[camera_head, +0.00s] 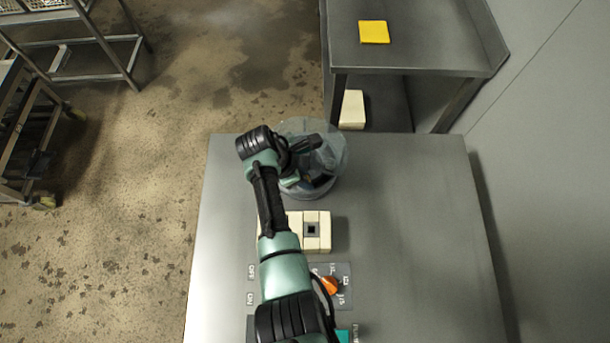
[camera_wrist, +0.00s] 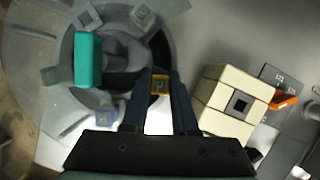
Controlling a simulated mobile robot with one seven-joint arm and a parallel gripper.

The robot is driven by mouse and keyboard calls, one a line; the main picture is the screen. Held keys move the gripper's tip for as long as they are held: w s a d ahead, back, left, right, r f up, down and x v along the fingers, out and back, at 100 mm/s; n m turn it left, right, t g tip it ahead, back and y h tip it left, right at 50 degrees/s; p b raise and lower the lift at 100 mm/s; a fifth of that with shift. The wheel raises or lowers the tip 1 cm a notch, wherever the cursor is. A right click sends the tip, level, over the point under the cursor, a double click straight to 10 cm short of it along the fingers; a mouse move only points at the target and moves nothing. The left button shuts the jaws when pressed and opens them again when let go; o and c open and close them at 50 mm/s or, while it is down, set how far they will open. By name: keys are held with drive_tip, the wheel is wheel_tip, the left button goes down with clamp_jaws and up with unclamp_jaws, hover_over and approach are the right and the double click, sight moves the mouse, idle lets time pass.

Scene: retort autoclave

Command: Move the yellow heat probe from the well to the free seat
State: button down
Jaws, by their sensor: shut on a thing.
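My gripper (camera_wrist: 162,80) is shut on the yellow heat probe (camera_wrist: 160,86), which shows as a small yellow square between the fingers. The probe is at the right rim of a round grey well (camera_wrist: 68,50). I cannot tell whether it is still seated or lifted. The clear round wall of the well (camera_head: 335,145) shows in the head view, where the arm hides the probe. A cream block (camera_wrist: 218,88) with an empty dark square seat (camera_wrist: 240,103) stands to the right of my gripper. The block (camera_head: 324,243) also shows in the head view, partly behind my arm.
The well also holds a teal block (camera_wrist: 88,60) and a blue square piece (camera_wrist: 104,118). An orange knob (camera_head: 328,286) sits on a labelled panel in front of the cream block. The steel table (camera_head: 420,220) is clear on the right. A yellow pad (camera_head: 373,32) lies on the back bench.

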drive_tip(key=shift+f, duration=0.15)
idle(0.5)
drive_tip(key=shift+c, duration=1.4)
unclamp_jaws()
drive_tip(key=shift+w, duration=0.1)
drive_tip(key=shift+r, duration=0.25)
drive_tip(key=shift+w+a+r+p, duration=0.1)
drive_tip(key=shift+w+r+p, duration=0.05)
drive_tip(key=shift+r+p, duration=0.65)
drive_tip(key=shift+s+r+p, duration=0.15)
drive_tip(key=shift+r+p, duration=1.1)
drive_tip(key=shift+p, duration=0.2)
drive_tip(key=shift+s+r+p, duration=0.1)
drive_tip(key=shift+r+p, duration=1.1)
drive_tip(key=shift+p, duration=0.25)
